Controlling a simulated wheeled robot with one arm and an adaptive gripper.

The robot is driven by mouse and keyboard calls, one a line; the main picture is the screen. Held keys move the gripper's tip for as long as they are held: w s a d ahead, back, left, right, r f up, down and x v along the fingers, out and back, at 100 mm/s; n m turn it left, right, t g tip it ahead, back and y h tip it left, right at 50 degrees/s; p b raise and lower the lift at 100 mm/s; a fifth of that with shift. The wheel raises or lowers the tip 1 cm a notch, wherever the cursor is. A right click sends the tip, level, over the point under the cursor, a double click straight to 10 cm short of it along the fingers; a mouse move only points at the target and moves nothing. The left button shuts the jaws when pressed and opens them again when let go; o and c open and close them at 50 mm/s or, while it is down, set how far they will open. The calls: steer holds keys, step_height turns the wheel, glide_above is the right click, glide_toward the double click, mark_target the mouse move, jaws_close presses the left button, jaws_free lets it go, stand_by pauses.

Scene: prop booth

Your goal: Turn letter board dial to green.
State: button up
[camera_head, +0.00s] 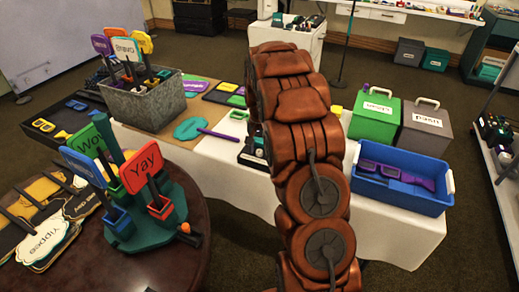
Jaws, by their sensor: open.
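I cannot make out a letter board with a dial for certain. A small black-and-white device (253,152) with coloured bits stands on the white-clothed table, partly hidden behind my brown arm. A green-teal stand (172,222) on the round dark table holds paddle signs, among them a green one reading "Wow" (88,145) and a red one reading "Yay" (140,166). An orange-tipped knob (188,236) shows at the stand's right side. My arm rises through the middle of the picture; my gripper is not visible, so its contact with anything is hidden.
The white-clothed table (395,236) carries a grey metal bin (150,108) of signs, a green box (375,120), a grey box (424,128) and a blue bin (400,198). A shelf (497,165) stands at the right edge. Carpet (468,235) between is clear.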

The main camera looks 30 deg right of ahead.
mark_target(259, 151)
step_height(259, 151, up, 12)
stand_by(0.6)
stand_by(0.5)
